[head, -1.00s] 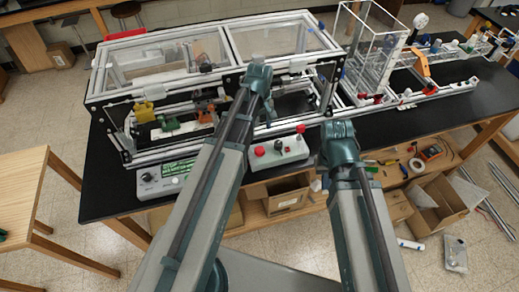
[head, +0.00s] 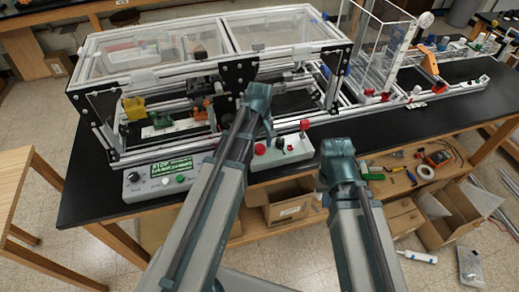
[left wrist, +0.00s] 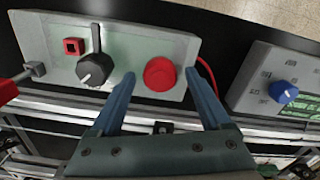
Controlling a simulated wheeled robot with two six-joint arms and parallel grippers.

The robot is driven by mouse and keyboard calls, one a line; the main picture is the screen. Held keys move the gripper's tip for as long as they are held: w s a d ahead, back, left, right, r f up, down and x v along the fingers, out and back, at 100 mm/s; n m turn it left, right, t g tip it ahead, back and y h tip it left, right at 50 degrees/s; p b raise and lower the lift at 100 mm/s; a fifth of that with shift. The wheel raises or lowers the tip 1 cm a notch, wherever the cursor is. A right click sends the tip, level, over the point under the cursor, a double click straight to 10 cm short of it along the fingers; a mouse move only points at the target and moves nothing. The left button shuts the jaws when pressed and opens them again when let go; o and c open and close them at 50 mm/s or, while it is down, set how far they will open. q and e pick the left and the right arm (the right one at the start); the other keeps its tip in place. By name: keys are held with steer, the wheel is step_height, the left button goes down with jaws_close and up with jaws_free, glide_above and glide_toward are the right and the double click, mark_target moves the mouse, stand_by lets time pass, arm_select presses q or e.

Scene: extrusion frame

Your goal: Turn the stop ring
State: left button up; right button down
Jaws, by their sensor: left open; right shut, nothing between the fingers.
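The stop ring appears to be the round red stop knob on a pale control box. It shows in the left wrist view (left wrist: 160,74) and at the box's left end in the head view (head: 260,149). My left gripper (left wrist: 160,80) is open in the left wrist view. Its two fingertips appear on either side of the red knob, with nothing held. I cannot tell how far above the knob they are, or whether they touch it. My right arm's end (head: 338,150) stands right of the box in the head view; its fingers are hidden.
The control box (left wrist: 125,45) also bears a black lever knob (left wrist: 92,70) and a red square button (left wrist: 73,45). Another box with a display (head: 158,180) stands to its left in the head view. The extrusion frame (head: 200,60) rises behind. Black tabletop is free at the right.

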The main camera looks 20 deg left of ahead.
arm_select(q)
jaws_close()
stand_by(0.4)
steer(key=shift+m, duration=0.3)
steer(key=m, duration=0.4)
steer(key=shift+m, duration=0.3)
steer(key=m, duration=0.4)
steer(key=shift+m, duration=0.4)
